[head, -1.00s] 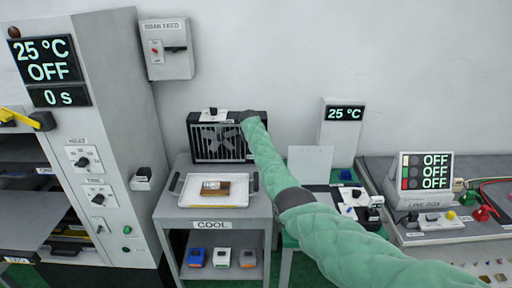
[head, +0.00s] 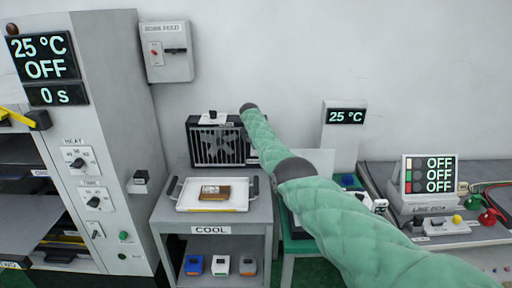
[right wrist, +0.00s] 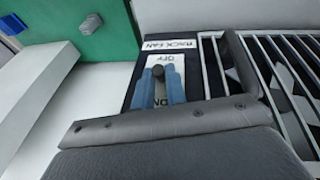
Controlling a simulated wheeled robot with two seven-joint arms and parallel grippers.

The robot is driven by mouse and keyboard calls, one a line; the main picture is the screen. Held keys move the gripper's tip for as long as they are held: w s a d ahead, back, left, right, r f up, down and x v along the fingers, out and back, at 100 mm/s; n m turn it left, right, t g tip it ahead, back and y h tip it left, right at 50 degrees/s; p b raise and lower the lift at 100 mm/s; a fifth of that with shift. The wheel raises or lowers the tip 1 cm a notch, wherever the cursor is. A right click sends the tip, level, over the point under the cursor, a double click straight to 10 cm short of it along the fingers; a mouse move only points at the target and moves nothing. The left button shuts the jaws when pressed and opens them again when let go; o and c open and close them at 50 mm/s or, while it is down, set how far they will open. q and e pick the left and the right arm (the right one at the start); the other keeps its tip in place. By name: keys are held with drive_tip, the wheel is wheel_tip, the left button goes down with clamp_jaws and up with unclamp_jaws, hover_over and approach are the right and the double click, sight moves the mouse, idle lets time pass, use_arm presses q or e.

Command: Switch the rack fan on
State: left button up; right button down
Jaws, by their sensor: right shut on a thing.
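The rack fan (head: 222,146) is a dark box with a pale grille, standing at the back of the cart. In the right wrist view, the RACK FAN label (right wrist: 168,45) is beside the plate, which is marked OFF and ON. My right gripper (right wrist: 158,76) has its blue fingers on both sides of the dark switch knob (right wrist: 158,73) and is shut on it. The knob sits nearer the OFF lettering. In the head view my right arm reaches to the fan's right edge, and the fingers cannot be made out. My left gripper is out of view.
A white tray (head: 182,203) with a brown block (head: 216,190) sits on the COOL cart in front of the fan. A tall oven cabinet (head: 110,130) stands at left. A soak feed box (head: 166,66) hangs on the wall. A line box (head: 428,190) stands at right.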

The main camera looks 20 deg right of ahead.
drive_tip(key=shift+w+r, duration=0.1)
drive_tip(key=shift+r, duration=0.2)
drive_tip(key=c, duration=1.6)
unclamp_jaws()
drive_tip(key=shift+c, duration=0.2)
drive_tip(key=shift+o, duration=1)
drive_tip(key=shift+f, duration=0.15)
drive_tip(key=shift+a+r, duration=0.2)
drive_tip(key=shift+r, duration=0.3)
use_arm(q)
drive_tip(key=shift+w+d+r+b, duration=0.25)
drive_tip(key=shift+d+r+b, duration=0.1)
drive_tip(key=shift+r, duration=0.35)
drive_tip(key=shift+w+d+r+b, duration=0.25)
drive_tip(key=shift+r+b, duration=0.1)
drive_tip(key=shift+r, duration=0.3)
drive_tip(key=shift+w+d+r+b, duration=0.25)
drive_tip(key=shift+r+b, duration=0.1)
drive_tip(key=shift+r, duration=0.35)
use_arm(e)
drive_tip(key=v, duration=0.6)
drive_tip(key=shift+s+r, duration=0.25)
drive_tip(key=shift+r, duration=0.05)
